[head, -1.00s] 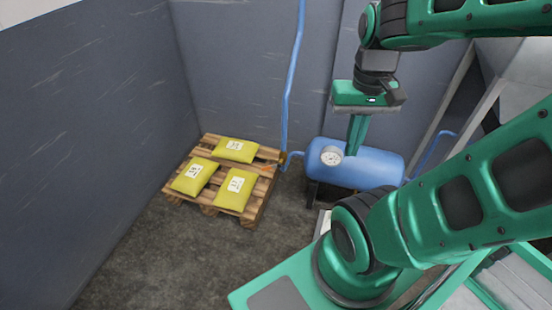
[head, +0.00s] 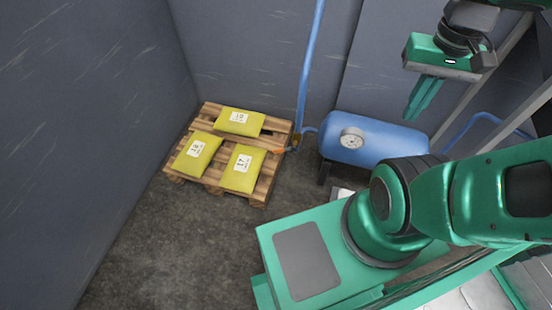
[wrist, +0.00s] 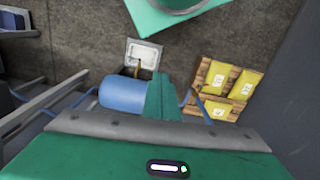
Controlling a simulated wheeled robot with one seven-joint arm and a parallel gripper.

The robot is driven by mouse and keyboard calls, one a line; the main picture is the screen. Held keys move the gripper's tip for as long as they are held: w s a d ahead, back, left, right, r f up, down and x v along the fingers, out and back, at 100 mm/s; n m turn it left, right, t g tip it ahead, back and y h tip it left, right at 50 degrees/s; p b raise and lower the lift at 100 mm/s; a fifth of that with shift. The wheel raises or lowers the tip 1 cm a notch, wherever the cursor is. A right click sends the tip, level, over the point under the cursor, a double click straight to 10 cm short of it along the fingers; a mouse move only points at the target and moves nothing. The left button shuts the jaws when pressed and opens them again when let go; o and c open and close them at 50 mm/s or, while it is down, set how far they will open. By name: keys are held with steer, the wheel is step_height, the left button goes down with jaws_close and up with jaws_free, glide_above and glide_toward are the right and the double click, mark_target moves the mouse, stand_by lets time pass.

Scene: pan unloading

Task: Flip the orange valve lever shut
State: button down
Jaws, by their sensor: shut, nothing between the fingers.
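The orange valve lever (head: 281,150) is small in the head view. It sticks out to the left from a brassy valve (head: 295,141) at the foot of the blue pipe, by the pallet's right edge. I cannot make out the lever clearly in the wrist view. My gripper (head: 411,116) is shut and empty, fingers pointing down, in front of the blue tank's right part in the head view. It is well to the right of the lever and apart from it. The wrist view shows the closed green fingers (wrist: 161,88) between the tank and the pallet.
A blue tank (head: 385,140) with a round gauge (head: 352,138) stands right of the valve. A blue pipe (head: 309,70) rises along the wall. A wooden pallet (head: 205,108) with yellow sacks (head: 239,122) lies left. The floor (head: 165,240) in front is clear.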

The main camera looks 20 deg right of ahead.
steer(key=n+t+h, duration=0.2)
steer(key=n+h, duration=0.9)
steer(key=n, duration=1.6)
glide_above(284, 150)
steer(key=s+a, duration=0.4)
steer(key=a, duration=0.1)
step_height(284, 150, down, 38)
steer(key=s+a+f+n+t, duration=0.2)
steer(key=f+n+t, duration=0.2)
steer(key=f+n, duration=0.4)
steer(key=s+a+f+n+t, duration=0.1)
steer(key=s+f+n+t, duration=0.3)
steer(key=f, duration=0.6)
steer(key=w+d+f+n, duration=0.1)
steer(key=w+d+f, duration=0.2)
steer(key=w+d, duration=0.45)
steer(key=shift+w+a+r, duration=0.45)
steer(key=shift+a+r, duration=0.25)
steer(key=shift+r, duration=0.15)
steer(key=shift+w+a+r, duration=0.45)
steer(key=shift+a+r, duration=0.25)
steer(key=shift+r, duration=0.1)
